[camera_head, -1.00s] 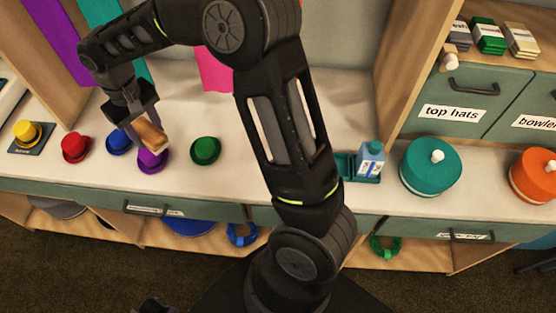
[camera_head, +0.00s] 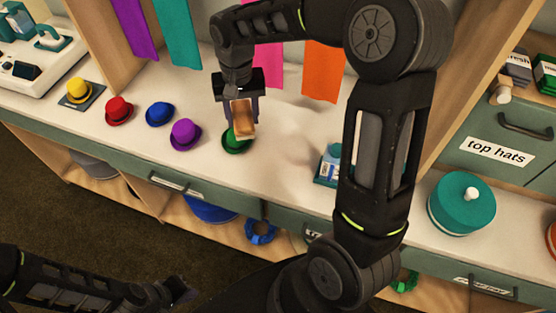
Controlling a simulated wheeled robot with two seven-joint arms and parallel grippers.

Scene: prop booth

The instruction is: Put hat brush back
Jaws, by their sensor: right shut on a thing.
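My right gripper (camera_head: 238,103) is shut on the wooden hat brush (camera_head: 241,122) and holds it pointing down over the counter. The brush overlaps the green hat (camera_head: 234,146) in the head view and hides part of it; I cannot tell whether they touch. A teal tray (camera_head: 320,181) with a blue bottle (camera_head: 332,156) stands further right, partly hidden by my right arm. My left gripper (camera_head: 178,291) is low at the bottom left, in front of the counter and away from the hats; its jaws are too dark to read.
A purple hat (camera_head: 185,134), blue hat (camera_head: 160,114), red hat (camera_head: 119,110) and yellow hat (camera_head: 78,91) line the counter on the left. Coloured ribbons hang behind. A round teal box (camera_head: 462,203) stands right of my arm. A white device (camera_head: 40,60) is far left.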

